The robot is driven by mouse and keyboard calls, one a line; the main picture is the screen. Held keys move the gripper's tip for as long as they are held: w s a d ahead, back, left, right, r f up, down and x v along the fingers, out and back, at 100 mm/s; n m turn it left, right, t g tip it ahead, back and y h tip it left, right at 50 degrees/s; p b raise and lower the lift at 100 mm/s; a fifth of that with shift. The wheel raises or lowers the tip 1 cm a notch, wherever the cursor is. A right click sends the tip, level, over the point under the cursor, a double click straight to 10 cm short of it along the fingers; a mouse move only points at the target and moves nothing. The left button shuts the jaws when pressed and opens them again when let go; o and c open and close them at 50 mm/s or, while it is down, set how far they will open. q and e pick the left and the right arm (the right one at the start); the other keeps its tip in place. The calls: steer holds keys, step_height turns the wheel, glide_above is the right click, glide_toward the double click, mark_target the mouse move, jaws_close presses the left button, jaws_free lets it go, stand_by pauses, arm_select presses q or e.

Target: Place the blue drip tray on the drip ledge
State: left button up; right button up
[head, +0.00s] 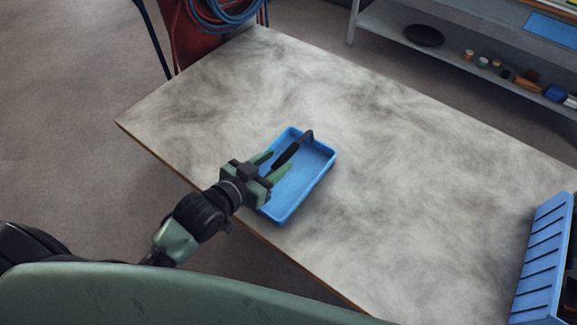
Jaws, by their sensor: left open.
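The blue drip tray (314,174) lies flat on the grey mottled table, near its front left edge. It is shallow and rectangular, with a raised rim. A dark handle-like piece (288,154) runs across its far part and ends at the far rim; I cannot tell whether it belongs to the tray. My left gripper (272,165) is open with green fingers. It is over the tray's left side, pointing at the dark piece, and hides part of the left rim. I cannot tell whether it touches. I cannot identify the drip ledge. My right gripper is out of view.
The table (400,190) is clear around the tray. A blue ribbed bin (541,262) stands at its right edge. A shelf (385,28) behind holds a dark plate (424,35) and several small items. A red thing with coiled blue hose (222,14) stands behind the table's far left.

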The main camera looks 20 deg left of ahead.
mark_target(284, 156)
arm_select(q)
steer(key=shift+p+x, duration=0.4)
steer(key=shift+x, duration=0.45)
steer(key=x, duration=0.3)
steer(key=shift+w+f+p, duration=0.15)
steer(key=shift+f+p, duration=0.15)
steer(key=shift+w+f, duration=0.1)
jaws_close()
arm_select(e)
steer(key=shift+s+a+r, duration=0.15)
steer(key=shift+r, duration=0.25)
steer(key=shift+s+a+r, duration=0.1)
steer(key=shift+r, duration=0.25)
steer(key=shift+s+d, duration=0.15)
